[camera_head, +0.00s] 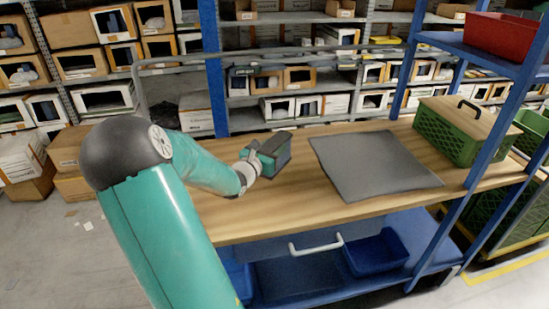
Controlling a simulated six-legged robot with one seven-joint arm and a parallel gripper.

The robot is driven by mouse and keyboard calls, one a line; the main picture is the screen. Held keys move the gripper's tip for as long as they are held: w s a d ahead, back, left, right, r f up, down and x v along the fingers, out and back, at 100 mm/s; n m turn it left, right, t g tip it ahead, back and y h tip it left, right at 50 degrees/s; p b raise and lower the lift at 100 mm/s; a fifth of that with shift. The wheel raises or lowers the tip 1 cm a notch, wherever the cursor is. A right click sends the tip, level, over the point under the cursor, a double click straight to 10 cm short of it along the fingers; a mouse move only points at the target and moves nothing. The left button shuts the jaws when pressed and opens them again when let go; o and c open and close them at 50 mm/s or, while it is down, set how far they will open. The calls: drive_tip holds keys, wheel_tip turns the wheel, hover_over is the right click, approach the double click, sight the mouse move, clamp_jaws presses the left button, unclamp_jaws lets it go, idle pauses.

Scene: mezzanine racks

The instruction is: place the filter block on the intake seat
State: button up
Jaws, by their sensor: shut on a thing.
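My gripper (257,160) is at the left part of the wooden workbench (285,200), at the end of my teal arm. It is shut on a small teal block with a dark top, which I take as the filter block (274,163). The fingers are small and partly hidden by the block and wrist. I cannot tell whether the block touches the bench or is just above it. No part is clearly recognisable as the intake seat. A flat dark grey mat (375,165) lies on the bench to the right of the block, apart from it.
A green crate (446,136) with a wooden lid and black handle stands at the bench's right. Blue rack posts (485,130) rise there, with a red bin (500,36) above. Blue bins (376,253) sit below. Shelves of boxes stand behind. Bare wood separates block and mat.

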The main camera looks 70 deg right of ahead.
drive_tip(key=d+f, duration=0.2)
drive_tip(key=shift+f, duration=1.7)
drive_tip(key=shift+f, duration=0.2)
drive_tip(key=o, duration=1)
drive_tip(key=shift+o, duration=0.2)
drive_tip(key=shift+r, duration=0.2)
drive_tip(key=v, duration=1.2)
